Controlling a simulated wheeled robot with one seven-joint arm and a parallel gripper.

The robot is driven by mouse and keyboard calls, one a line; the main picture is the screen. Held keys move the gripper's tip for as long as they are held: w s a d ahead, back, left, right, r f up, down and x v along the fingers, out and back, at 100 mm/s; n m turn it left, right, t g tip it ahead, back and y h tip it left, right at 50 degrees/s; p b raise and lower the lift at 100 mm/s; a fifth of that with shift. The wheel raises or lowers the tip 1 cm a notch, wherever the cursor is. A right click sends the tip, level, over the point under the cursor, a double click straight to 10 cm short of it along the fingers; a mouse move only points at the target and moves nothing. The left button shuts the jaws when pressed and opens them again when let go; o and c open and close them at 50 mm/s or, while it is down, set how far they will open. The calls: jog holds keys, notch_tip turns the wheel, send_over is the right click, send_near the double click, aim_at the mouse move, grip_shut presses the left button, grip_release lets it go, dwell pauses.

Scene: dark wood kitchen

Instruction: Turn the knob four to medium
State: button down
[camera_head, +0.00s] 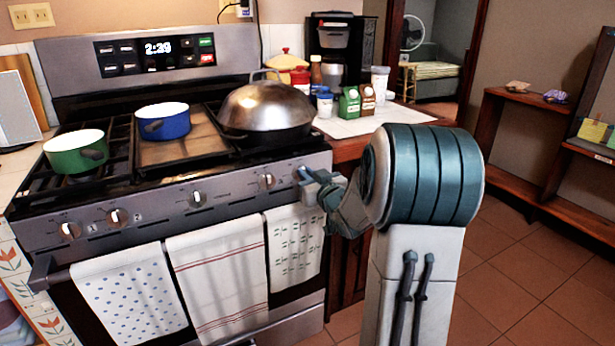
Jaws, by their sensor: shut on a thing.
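The stove's front panel carries a row of knobs. From the left, they are the first knob (69,230), the second knob (117,216), the third knob (197,198) and the fourth knob (266,181). The fourth knob is in plain view, just left of my gripper. My gripper (304,176) is at the right end of the panel, shut on what looks like the rightmost knob there. My fingers hide most of that knob, so I cannot tell its setting.
A green pot (76,155), a blue pot (163,125) and a dome-lidded pan (262,110) stand on the stove. Towels (220,275) hang from the oven handle below the knobs. Cartons and jars stand on the counter (400,114) at right. The floor at right is clear.

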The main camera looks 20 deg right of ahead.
jog(key=shift+f, duration=0.1)
jog(key=n+b, duration=0.2)
jog(key=b, duration=0.1)
jog(key=n+b, duration=0.2)
jog(key=shift+a+f, duration=0.25)
jog(key=shift+a, duration=0.1)
jog(key=n+b, duration=0.4)
jog(key=b, duration=0.1)
jog(key=shift+a+f, duration=0.1)
jog(key=shift+a, duration=0.1)
jog(key=n+b, duration=0.4)
jog(key=n, duration=0.1)
jog(key=shift+a+f+b, duration=0.15)
jog(key=shift+f+b, duration=0.1)
jog(key=shift+b, duration=0.1)
jog(key=shift+n+b, duration=1.65)
jog(key=shift+n, duration=0.65)
jog(key=c, duration=1.5)
grip_release()
